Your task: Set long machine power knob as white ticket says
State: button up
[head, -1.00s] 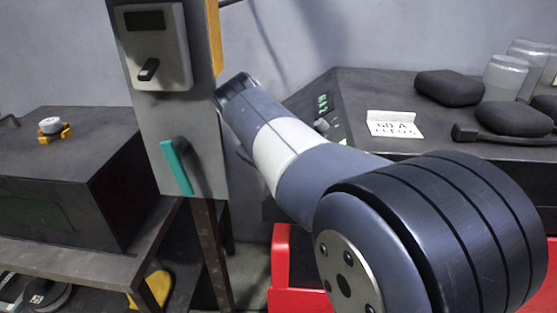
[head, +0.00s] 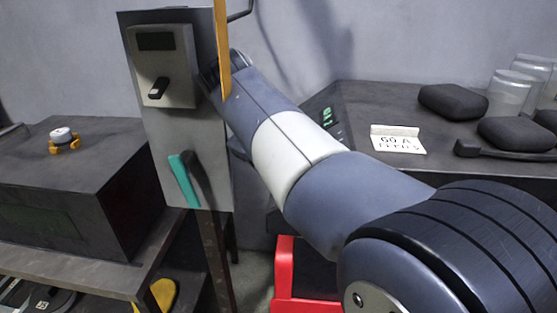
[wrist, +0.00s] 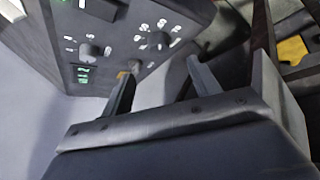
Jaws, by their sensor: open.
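The long dark machine (head: 440,165) stands at the right in the head view, with green lit digits (head: 327,117) on its sloped front, partly hidden by my arm. The white ticket (head: 397,138) stands on its top; its first line seems to read "60 A", the second is unclear. In the wrist view a dark panel shows several knobs, including a left knob (wrist: 90,50), an upper knob (wrist: 155,40) with white marks around it, and a lower knob (wrist: 135,65). Which is the power knob I cannot tell. My gripper (wrist: 162,67) is open and empty, its fingers just below the panel; in the head view it is hidden.
A grey post panel carries a control box (head: 163,65) with a black switch and a teal-handled lever (head: 183,180). A dark box (head: 65,185) with a white-topped knob stands left. Black cases (head: 455,100) and clear jars (head: 510,90) sit on the machine. A red bin (head: 285,275) is below.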

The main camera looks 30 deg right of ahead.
jog(key=w+d+r+n+g+y+p, duration=0.2)
jog(key=w+d+n+g+y+p, duration=0.15)
jog(key=d+n+y+p, duration=0.35)
jog(key=shift+n+h, duration=0.5)
jog(key=shift+h, duration=0.4)
jog(key=f, duration=0.3)
jog(key=a+f+p, duration=0.1)
jog(key=f, duration=0.6)
jog(key=shift+w+a+f, duration=0.2)
jog(key=shift+f, duration=0.05)
jog(key=c, duration=1)
jog(key=shift+m+t, duration=0.3)
jog(key=shift+t, duration=0.05)
jog(key=shift+m+h+b, duration=0.3)
jog(key=shift+b, duration=0.05)
jog(key=o, duration=1)
